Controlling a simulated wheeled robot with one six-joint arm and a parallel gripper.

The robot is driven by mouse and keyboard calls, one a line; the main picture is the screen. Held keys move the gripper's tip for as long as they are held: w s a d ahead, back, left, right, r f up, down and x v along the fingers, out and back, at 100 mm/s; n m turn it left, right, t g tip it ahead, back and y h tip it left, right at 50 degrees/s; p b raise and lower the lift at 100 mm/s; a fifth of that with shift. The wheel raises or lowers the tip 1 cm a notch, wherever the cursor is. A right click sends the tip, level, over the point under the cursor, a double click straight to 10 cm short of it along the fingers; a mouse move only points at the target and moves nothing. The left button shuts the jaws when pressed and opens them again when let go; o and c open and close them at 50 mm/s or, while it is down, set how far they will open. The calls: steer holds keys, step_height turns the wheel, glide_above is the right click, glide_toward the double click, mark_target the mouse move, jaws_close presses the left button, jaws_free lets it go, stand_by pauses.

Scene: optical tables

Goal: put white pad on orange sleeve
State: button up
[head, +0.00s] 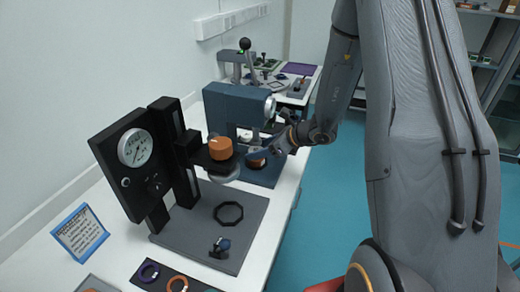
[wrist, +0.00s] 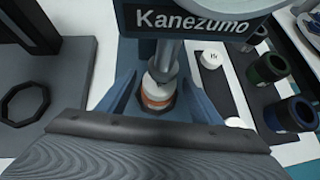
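In the wrist view, an orange sleeve (wrist: 158,101) stands in a dark round seat on the blue machine, below its metal spindle. A white pad (wrist: 157,87) shows directly above the orange sleeve, under the spindle. I cannot tell whether it touches the spindle. My gripper (wrist: 158,76) is open, with one blue finger on each side of the pad and sleeve and gaps between. In the head view, my gripper (head: 262,148) is at the blue machine, and the orange sleeve (head: 257,161) shows partly behind it.
The blue machine (head: 222,105) stands close to my gripper. A black dial stand (head: 125,160) with an orange cylinder (head: 221,148) is nearer.

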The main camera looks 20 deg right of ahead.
steer(key=shift+r, duration=0.1)
steer(key=shift+d+r, duration=0.1)
steer(key=shift+r, duration=0.05)
steer(key=b+v, duration=0.3)
steer(key=v, duration=0.8)
steer(key=s+a+n+g+h, duration=0.3)
steer(key=s+n, duration=0.6)
steer(key=n, duration=0.4)
steer(key=s+a+f+n+g+h, duration=0.1)
steer(key=s+a+n+g+h, duration=0.2)
steer(key=s+n, duration=0.6)
steer(key=n+h, duration=0.1)
steer(key=n, duration=0.4)
steer(key=shift+a, duration=0.25)
